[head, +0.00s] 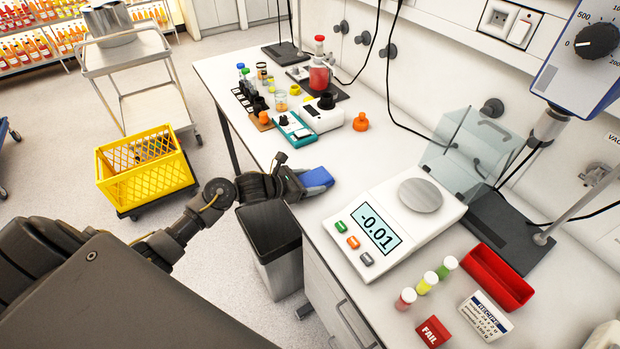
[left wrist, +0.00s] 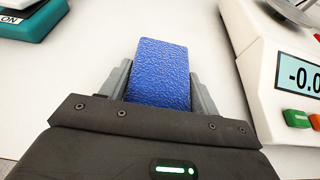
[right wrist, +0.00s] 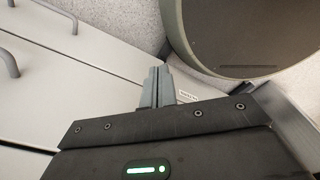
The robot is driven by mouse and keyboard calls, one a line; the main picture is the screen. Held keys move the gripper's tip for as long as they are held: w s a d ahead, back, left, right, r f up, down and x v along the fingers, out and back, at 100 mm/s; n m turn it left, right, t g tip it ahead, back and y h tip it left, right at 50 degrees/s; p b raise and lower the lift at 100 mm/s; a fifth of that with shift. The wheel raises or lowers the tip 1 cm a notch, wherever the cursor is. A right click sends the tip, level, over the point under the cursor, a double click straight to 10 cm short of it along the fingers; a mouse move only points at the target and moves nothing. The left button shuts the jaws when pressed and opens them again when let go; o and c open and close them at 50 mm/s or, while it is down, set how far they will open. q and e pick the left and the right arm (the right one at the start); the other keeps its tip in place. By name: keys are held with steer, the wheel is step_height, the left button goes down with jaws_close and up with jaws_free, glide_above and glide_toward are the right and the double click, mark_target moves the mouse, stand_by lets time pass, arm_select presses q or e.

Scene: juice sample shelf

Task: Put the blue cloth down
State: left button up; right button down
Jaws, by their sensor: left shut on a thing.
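The blue cloth (head: 316,178) is a small textured blue pad at the left edge of the white bench, left of the scale. My left gripper (head: 297,183) is shut on it. In the left wrist view the blue cloth (left wrist: 160,75) sits between the two grey fingers, over the white bench top. Whether its underside touches the bench I cannot tell. In the right wrist view my right gripper (right wrist: 157,88) has its fingers together with nothing between them, beside the grey cabinet front.
The scale (head: 395,222) stands right of the cloth. A teal device (head: 296,130) and a white meter (head: 322,115) stand farther back. A grey bin (head: 270,240) is below the bench edge. Bare bench lies between the cloth and the scale.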

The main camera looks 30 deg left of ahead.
arm_select(q)
steer(key=shift+f, duration=0.2)
steer(key=o, duration=1)
